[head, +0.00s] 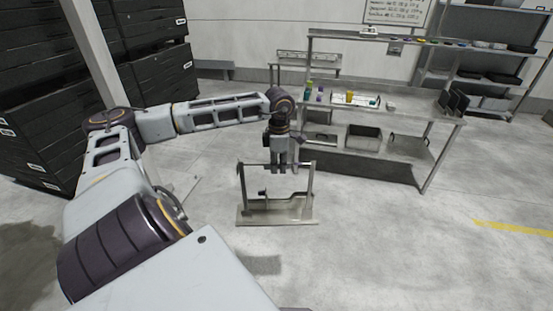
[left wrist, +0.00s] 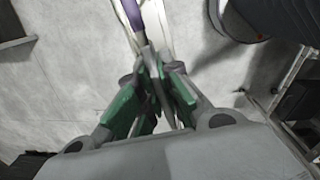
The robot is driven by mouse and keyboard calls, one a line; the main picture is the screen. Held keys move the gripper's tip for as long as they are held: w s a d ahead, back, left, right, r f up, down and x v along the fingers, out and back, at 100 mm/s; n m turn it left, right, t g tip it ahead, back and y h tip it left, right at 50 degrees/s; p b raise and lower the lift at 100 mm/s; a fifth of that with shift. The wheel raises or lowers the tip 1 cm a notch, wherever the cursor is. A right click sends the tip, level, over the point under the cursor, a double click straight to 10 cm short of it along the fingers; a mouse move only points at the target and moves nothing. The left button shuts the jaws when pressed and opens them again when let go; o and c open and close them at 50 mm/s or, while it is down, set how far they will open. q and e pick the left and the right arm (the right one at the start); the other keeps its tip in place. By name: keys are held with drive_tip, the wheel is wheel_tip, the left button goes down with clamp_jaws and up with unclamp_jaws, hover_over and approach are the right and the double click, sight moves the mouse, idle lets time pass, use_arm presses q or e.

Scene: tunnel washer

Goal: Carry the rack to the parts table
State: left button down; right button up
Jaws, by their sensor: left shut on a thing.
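The rack (head: 277,215) is a metal frame with a flat base, two uprights and a top bar. It hangs below my left gripper (head: 282,168), which is shut on its top bar near the middle. The rack looks roughly level, in front of the table and a little to its left. The parts table (head: 430,118) is a grey metal bench with a lower shelf, at the right behind the rack. In the left wrist view, my left gripper's green-sided fingers (left wrist: 155,95) close together on a thin bar. My right gripper is not in view.
On the table are a tray (head: 371,103) with small bottles and cups, and a dark upright holder (head: 453,103). A bin (head: 363,137) sits on its lower shelf. Black cabinets (head: 160,75) stand at the left. The floor at front right is clear.

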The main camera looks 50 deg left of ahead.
use_arm(q)
drive_tip(key=w+d+f+m, duration=0.2)
drive_tip(key=d+f+m, duration=0.4)
drive_tip(key=d+f, duration=0.15)
drive_tip(key=w+d+f+m, duration=0.1)
drive_tip(key=d+f+m, duration=0.2)
drive_tip(key=d+m, duration=0.8)
drive_tip(key=w+d+f+m, duration=0.1)
drive_tip(key=d+f+m, duration=0.3)
drive_tip(key=d+m, duration=0.7)
drive_tip(key=shift+w+d+f, duration=0.15)
drive_tip(key=shift+w+d, duration=0.15)
drive_tip(key=shift+d, duration=5.55)
drive_tip(key=shift+w, duration=0.15)
